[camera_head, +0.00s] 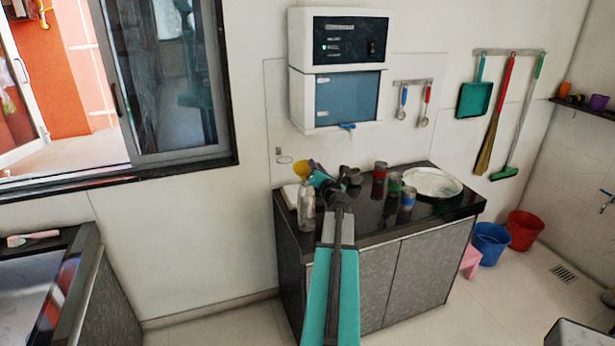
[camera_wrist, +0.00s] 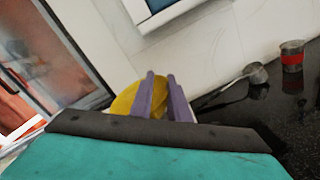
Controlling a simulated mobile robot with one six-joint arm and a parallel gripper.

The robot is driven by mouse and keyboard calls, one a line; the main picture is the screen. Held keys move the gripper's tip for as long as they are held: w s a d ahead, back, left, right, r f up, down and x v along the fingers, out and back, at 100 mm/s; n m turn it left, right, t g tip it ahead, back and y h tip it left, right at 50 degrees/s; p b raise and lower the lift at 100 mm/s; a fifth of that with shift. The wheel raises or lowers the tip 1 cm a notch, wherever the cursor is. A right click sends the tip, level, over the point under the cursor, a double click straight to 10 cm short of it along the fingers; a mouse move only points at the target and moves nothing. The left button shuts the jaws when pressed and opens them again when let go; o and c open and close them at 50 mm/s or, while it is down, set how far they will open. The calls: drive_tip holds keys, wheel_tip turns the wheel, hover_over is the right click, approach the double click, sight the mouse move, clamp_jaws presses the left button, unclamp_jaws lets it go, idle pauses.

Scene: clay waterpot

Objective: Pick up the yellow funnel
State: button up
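The yellow funnel (camera_head: 314,168) is at the back left of the black counter, partly hidden by my gripper in the head view. In the wrist view the yellow funnel (camera_wrist: 124,100) shows behind and to the left of the fingers, and some yellow shows between them. My gripper (camera_wrist: 161,78) has two purple fingers standing apart, with a narrow gap. The left finger covers part of the funnel. I cannot tell whether either finger touches it. In the head view my gripper (camera_head: 322,180) is at the counter's back left, its fingers too small to make out.
A grey bottle (camera_head: 306,206) stands at the counter's left edge. Several cans, including a red one (camera_head: 379,178), stand right of my gripper, with a round metal plate (camera_head: 432,183) farther right. A grey ladle or cup (camera_wrist: 256,73) lies right of the fingers. The wall is close behind.

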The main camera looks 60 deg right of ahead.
clamp_jaws()
drive_tip(key=shift+r, duration=0.15)
wheel_tip(320, 180, up, 18)
drive_tip(key=p, duration=0.2)
idle(0.5)
drive_tip(key=shift+f, duration=0.2)
idle(0.4)
